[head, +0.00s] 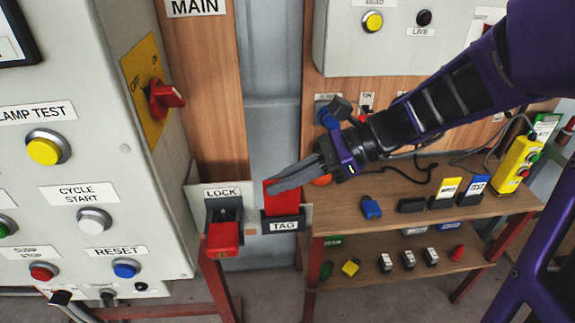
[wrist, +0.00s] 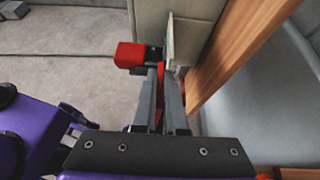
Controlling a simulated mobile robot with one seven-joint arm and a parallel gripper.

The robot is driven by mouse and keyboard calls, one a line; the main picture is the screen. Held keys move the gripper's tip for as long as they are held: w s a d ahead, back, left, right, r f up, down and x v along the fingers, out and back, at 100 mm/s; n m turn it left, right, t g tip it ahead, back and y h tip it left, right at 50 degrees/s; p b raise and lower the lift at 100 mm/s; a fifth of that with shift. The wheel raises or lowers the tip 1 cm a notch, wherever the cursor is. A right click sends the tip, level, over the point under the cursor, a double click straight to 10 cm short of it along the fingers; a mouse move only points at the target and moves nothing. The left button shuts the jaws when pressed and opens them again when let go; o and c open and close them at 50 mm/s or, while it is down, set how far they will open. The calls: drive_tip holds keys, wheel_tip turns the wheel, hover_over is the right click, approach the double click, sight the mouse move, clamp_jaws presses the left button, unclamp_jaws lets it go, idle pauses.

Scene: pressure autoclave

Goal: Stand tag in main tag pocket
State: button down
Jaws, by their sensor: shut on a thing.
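The red tag (head: 284,203) stands upright just above the black tag pocket (head: 284,225), which carries a TAG label on a pale plate. The tag's lower edge meets the pocket's top in the head view; I cannot tell how deep it sits inside. My gripper (head: 274,188) is shut on the tag's upper part, reaching in from the right. In the wrist view the two fingers (wrist: 171,90) run forward with a thin red strip of the tag (wrist: 160,88) between them. The pocket is not clear in the wrist view.
A red padlock (head: 223,239) hangs at the LOCK hasp, left of the pocket; it also shows in the wrist view (wrist: 130,55). The grey control cabinet (head: 95,190) stands left, with a red rotary switch (head: 165,98). A wooden shelf (head: 400,222) with small items lies right.

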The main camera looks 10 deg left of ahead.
drive_tip(key=c, duration=1)
unclamp_jaws()
drive_tip(key=shift+w+d+r, duration=0.1)
drive_tip(key=shift+d+r, duration=0.1)
drive_tip(key=p+v, duration=0.1)
drive_tip(key=v, duration=1)
drive_tip(key=shift+d, duration=0.3)
